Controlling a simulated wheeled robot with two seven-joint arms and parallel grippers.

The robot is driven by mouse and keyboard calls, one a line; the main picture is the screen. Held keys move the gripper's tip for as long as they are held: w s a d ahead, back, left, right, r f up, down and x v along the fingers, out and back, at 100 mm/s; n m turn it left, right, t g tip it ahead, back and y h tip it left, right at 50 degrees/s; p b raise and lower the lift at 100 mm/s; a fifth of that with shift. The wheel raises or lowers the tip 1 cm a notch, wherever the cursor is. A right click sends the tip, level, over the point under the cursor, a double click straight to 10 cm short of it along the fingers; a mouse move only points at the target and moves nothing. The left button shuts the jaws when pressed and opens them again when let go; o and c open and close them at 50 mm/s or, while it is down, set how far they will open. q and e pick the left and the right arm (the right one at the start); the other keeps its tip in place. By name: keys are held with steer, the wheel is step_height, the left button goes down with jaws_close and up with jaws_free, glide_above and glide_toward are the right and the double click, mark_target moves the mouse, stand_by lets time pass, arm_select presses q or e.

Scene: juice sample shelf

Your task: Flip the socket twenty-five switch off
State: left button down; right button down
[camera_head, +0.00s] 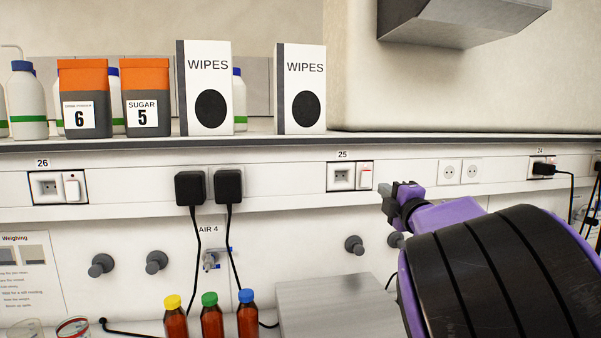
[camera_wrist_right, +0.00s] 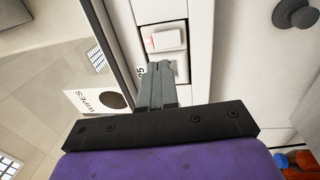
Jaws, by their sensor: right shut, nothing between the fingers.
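Socket twenty-five (camera_head: 341,178) is set in the wall strip under the label 25. Its white switch (camera_head: 366,179) is at the right side of the dark frame. The switch also shows in the right wrist view (camera_wrist_right: 169,40), with a red mark near one end. My right gripper (camera_head: 384,190) is shut and empty, just right of the switch in the head view. In the right wrist view its fingers (camera_wrist_right: 160,70) point toward the socket panel and cover part of it. I cannot tell whether they touch it. My left gripper is out of view.
Socket 26 (camera_head: 47,188) is at the left, and socket 24 (camera_head: 540,169) has a plug in it. Two black plugs (camera_head: 190,188) with cables are left of socket 25. Wipes boxes (camera_head: 301,60) stand on the shelf above. Bottles (camera_head: 210,318) and a grey box (camera_head: 335,305) are below.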

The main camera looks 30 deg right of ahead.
mark_target(367, 174)
steer(key=p+x, duration=0.3)
steer(key=x, duration=0.5)
steer(key=shift+r+p, duration=0.15)
steer(key=shift+p, duration=0.15)
steer(key=shift+w+d, duration=0.1)
steer(key=shift+w, duration=0.15)
steer(key=shift+w, duration=0.1)
steer(key=shift+r, duration=0.1)
